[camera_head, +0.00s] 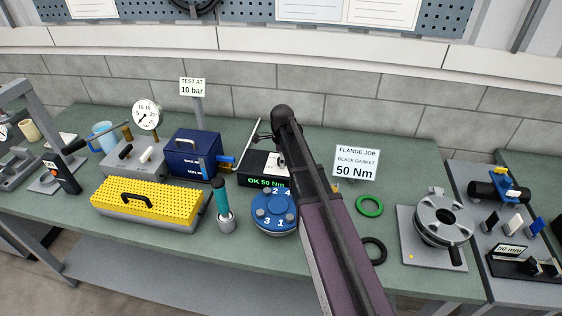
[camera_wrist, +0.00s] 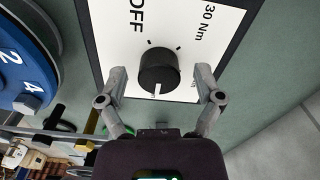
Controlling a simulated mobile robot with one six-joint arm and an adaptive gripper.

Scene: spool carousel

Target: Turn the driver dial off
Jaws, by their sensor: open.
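The driver dial (camera_wrist: 158,68) is a round black knob on a white panel (camera_wrist: 112,50) marked OFF and 30 Nm. Its white pointer mark faces the bottom of the wrist view, away from the OFF label. My gripper (camera_wrist: 161,76) is open, with one finger on each side of the dial and gaps visible between fingers and knob. More lettering is partly hidden by the right finger. In the head view, the driver box (camera_head: 262,182) shows "OK 50 Nm" in green; my arm covers most of its top, and the dial cannot be made out there.
A blue numbered carousel (camera_head: 272,222) stands close in front of the box. A teal-handled tool (camera_head: 221,200) in a holder and a blue box (camera_head: 193,152) stand to its left. The flange job sign (camera_head: 356,163) and a green ring (camera_head: 369,206) are to the right.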

